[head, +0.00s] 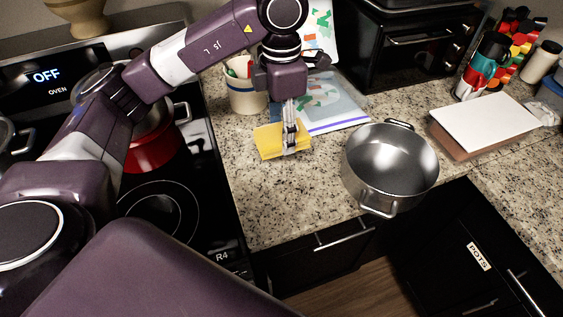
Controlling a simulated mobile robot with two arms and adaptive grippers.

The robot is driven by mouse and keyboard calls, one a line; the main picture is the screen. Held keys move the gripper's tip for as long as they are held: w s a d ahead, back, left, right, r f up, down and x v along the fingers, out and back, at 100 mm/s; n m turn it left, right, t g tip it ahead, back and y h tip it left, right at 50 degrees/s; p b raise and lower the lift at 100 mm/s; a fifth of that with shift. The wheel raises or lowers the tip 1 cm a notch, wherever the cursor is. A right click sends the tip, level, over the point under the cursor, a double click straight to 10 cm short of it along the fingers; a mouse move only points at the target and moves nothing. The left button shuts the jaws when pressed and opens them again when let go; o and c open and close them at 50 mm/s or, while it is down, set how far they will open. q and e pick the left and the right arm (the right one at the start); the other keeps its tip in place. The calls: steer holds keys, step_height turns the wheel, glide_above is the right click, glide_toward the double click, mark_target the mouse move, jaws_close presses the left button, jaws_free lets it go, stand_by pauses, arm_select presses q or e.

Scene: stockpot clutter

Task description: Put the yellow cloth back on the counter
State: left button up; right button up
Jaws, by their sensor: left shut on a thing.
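The yellow cloth (267,142) is a flat yellow piece at the middle of the head view, over the granite counter (257,211) to the left of the stockpot. My left gripper (289,147) points down and is shut on the cloth; the fingers hide part of it. I cannot tell whether the cloth touches the counter or hangs just above it. My right gripper is not in view.
An open steel stockpot (391,163) stands near the counter's front edge. A utensil crock (246,95) and a plastic bag (337,112) are behind my gripper. A red pot (155,147) sits on the stove at left. Counter in front of the cloth is clear.

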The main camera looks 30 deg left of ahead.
arm_select(q)
step_height(320, 180, down, 6)
steer(key=shift+f+p, duration=0.25)
steer(key=shift+p, duration=0.15)
step_height(320, 180, down, 4)
steer(key=shift+f+p, duration=0.1)
steer(key=shift+p, duration=0.35)
steer(key=shift+f, duration=0.1)
steer(key=shift+f+b, duration=0.2)
steer(key=shift+b, duration=0.1)
steer(key=o, duration=1.3)
steer(key=shift+r, duration=0.15)
